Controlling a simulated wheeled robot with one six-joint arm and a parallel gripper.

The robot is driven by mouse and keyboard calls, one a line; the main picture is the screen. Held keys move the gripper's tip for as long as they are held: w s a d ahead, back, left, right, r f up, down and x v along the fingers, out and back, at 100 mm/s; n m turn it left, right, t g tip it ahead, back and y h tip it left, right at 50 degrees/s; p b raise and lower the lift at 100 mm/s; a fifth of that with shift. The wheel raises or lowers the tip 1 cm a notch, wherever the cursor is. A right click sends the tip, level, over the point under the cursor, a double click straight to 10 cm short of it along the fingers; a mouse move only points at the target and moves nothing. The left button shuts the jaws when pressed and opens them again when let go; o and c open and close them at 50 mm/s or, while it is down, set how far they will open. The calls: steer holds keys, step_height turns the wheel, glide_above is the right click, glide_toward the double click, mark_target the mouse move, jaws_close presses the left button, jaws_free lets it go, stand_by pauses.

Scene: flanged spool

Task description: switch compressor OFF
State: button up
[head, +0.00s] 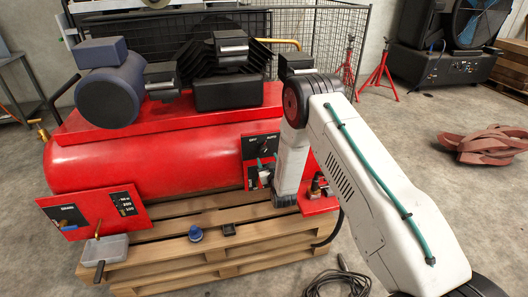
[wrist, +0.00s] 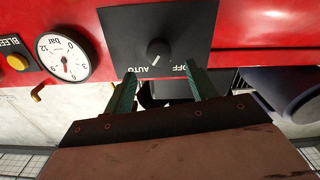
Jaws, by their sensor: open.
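The red compressor (head: 150,165) lies on a wooden pallet. Its black switch panel (head: 262,146) is on the right front, and it fills the upper middle of the wrist view (wrist: 190,25). The round black knob (wrist: 159,51) has a white mark pointing down-left, toward the AUTO lettering (wrist: 137,75); the OFF lettering (wrist: 178,67) is to its lower right. My gripper (wrist: 164,86) is open and empty, its two green fingers below the knob, apart from it, one to each side. In the head view my arm's end is near the panel, its fingers hard to make out.
A white pressure gauge (wrist: 63,57) and a yellow button (wrist: 17,62) marked BLEED sit left of the panel in the wrist view. A wire mesh fence (head: 320,35) stands behind the compressor. The pallet (head: 200,260) juts out below.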

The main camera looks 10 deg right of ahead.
mark_target(264, 151)
steer(key=w, duration=0.7)
steer(key=shift+w, duration=0.15)
steer(key=shift+c, duration=0.4)
steer(key=c, duration=0.9)
